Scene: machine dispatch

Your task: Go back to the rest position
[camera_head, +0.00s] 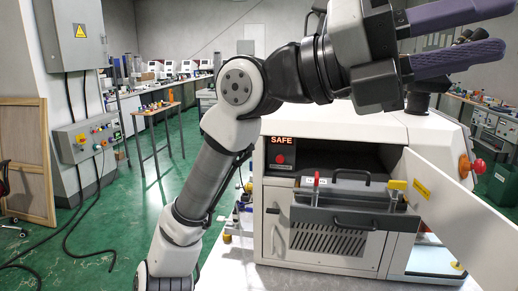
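My gripper (500,27) is raised at the top right, with its two purple fingers pointing right. The fingers are spread apart, and I see nothing held between them; the upper fingertip runs to the picture's edge. My arm reaches up from the bottom left and bends over at the elbow. The gripper is above and in front of the white machine (345,128), apart from its open front.
The machine's display (281,140) reads SAFE. Its white door (455,215) stands open to the right. A grey fixture (345,205) with red and yellow clamps sits at the opening. A control box (88,138) is on the left wall. Green floor (110,235) is clear at left, except for cables.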

